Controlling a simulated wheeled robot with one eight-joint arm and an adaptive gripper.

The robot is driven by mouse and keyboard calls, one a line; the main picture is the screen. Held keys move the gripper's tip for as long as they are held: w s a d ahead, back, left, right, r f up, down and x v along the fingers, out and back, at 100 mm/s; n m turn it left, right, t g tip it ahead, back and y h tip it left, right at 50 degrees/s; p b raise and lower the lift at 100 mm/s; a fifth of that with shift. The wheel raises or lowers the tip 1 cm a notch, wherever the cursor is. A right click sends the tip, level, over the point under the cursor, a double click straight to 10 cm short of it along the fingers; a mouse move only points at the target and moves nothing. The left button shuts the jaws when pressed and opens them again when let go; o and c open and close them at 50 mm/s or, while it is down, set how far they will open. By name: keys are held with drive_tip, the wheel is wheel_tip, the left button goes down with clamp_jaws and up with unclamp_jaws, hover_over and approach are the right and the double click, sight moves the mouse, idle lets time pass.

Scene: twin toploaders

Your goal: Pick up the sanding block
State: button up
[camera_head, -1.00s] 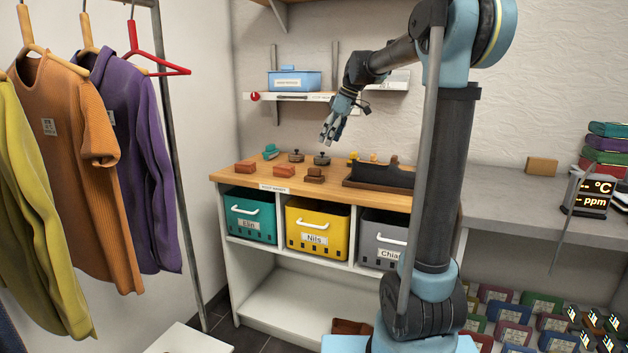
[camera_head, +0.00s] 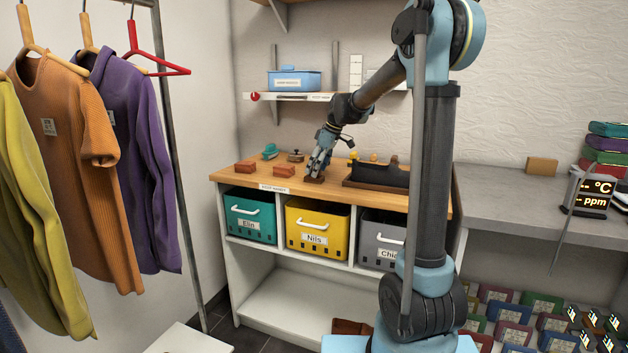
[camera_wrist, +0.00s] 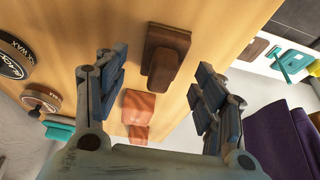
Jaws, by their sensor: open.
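A dark brown block with a raised grip (camera_head: 314,180), which looks like the sanding block, lies on the wooden worktop (camera_head: 232,182). In the wrist view the brown block (camera_wrist: 165,52) lies ahead of my open fingers, roughly in line with the gap between them. My gripper (camera_head: 317,174) points down at the block in the head view and hides part of it. The wrist view shows my gripper (camera_wrist: 160,82) with its fingers wide apart and nothing held. Whether the fingertips are level with the block I cannot tell.
Two reddish blocks (camera_head: 284,171) (camera_head: 245,167) lie to the left. A tin (camera_head: 296,157) and a teal item (camera_head: 270,152) stand behind. A dark tray (camera_head: 378,176) is close on the right. A shelf (camera_head: 290,97) hangs above.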

drive_tip(key=shift+x, duration=1.35)
drive_tip(key=shift+c, duration=0.3)
drive_tip(key=c, duration=1.2)
wheel_tip(320, 180, up, 10)
drive_tip(key=shift+r, duration=0.1)
